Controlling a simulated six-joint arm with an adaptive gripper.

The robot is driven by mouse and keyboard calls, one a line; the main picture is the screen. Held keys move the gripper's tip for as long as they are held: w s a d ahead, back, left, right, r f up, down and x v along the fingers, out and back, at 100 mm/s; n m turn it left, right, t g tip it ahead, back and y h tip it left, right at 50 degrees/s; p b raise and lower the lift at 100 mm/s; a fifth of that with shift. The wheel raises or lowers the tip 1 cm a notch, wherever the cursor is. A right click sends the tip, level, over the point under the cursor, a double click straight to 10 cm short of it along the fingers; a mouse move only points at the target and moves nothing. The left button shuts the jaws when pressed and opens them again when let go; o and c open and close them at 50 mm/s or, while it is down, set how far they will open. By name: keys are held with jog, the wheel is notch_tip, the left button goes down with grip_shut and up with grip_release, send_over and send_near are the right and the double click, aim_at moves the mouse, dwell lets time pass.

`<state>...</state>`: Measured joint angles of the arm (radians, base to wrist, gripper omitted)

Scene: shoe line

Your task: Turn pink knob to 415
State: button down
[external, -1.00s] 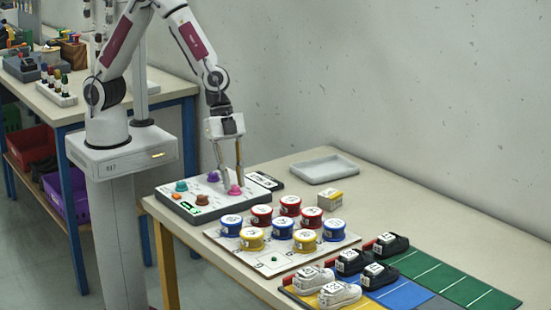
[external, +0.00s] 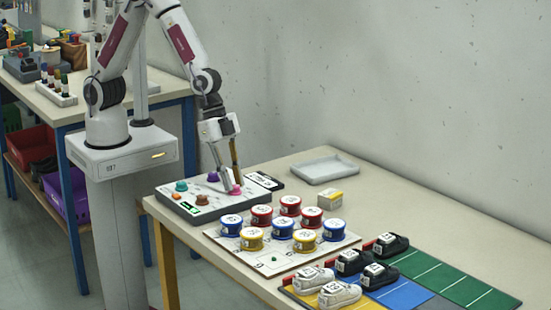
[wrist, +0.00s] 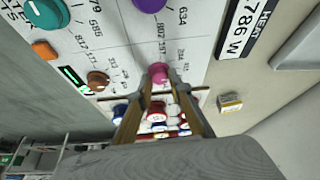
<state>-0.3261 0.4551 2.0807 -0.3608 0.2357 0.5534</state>
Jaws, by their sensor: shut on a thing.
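The pink knob (external: 236,191) sits at the right front of the grey-and-white control panel (external: 188,212). My gripper (external: 232,188) is tilted over the panel and shut on the pink knob. In the wrist view the pink knob (wrist: 158,74) shows between the two fingertips (wrist: 160,84). Numbers are printed on the panel around it, but the knob's pointer and the number it faces are too small to tell. A green-lit display (wrist: 73,78) is on the panel; I cannot read it.
Teal (external: 181,186), brown (external: 202,199) and purple (external: 213,177) knobs share the panel. Several colored round tins (external: 283,228) stand on a board just in front. A small yellow box (external: 329,200), an empty grey tray (external: 325,169) and shoes on colored mats (external: 408,290) lie to the right.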

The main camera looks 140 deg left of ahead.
jog(key=shift+n, duration=0.4)
dwell(0.4)
jog(key=c, duration=1.8)
grip_release()
jog(key=shift+c, duration=0.2)
jog(key=shift+r, duration=0.15)
jog(key=v, duration=1.1)
jog(key=shift+s+d+r, duration=0.2)
jog(key=shift+s+r, duration=0.05)
jog(key=shift+r, duration=0.05)
jog(key=s+d+r, duration=0.3)
jog(key=s+d, duration=0.1)
jog(key=s, duration=0.4)
jog(key=s+d+r+m, duration=0.1)
jog(key=s+d+r, duration=0.3)
jog(key=s, duration=0.4)
jog(key=s+d+r+m+t, duration=0.1)
jog(key=s+d+r, duration=0.3)
jog(key=s+d, duration=0.2)
jog(key=shift+s, duration=1)
